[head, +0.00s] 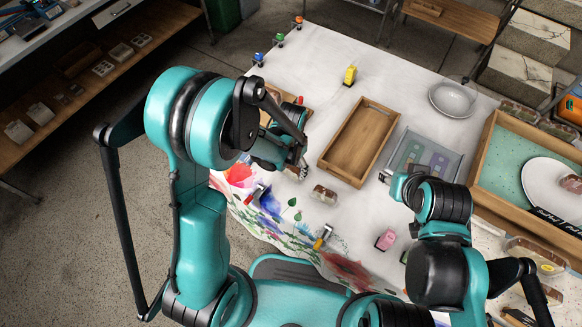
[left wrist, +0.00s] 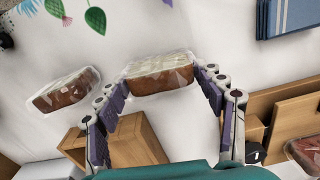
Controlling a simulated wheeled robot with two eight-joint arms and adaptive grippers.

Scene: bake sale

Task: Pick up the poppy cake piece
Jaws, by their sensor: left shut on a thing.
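My left gripper (head: 301,172) is over the table, left of the empty wooden tray. In the left wrist view its two fingers (left wrist: 165,88) are closed on the sides of a wrapped cake piece, which I take as the poppy cake piece (left wrist: 160,76); it is brown with a pale top. In the head view this piece is mostly hidden by the gripper. A second wrapped cake piece (head: 323,194) lies on the cloth close by, and it also shows in the left wrist view (left wrist: 66,90). My right gripper (head: 389,178) is near the grey bin, its fingers too small to judge.
An empty wooden tray (head: 333,152) stands mid-table, with a grey bin (head: 455,160) to its right. A white bowl (head: 452,98) is at the back. A large wooden tray (head: 484,150) stands at the right. Small figures, including a pink one (head: 385,240), stand on the cloth.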

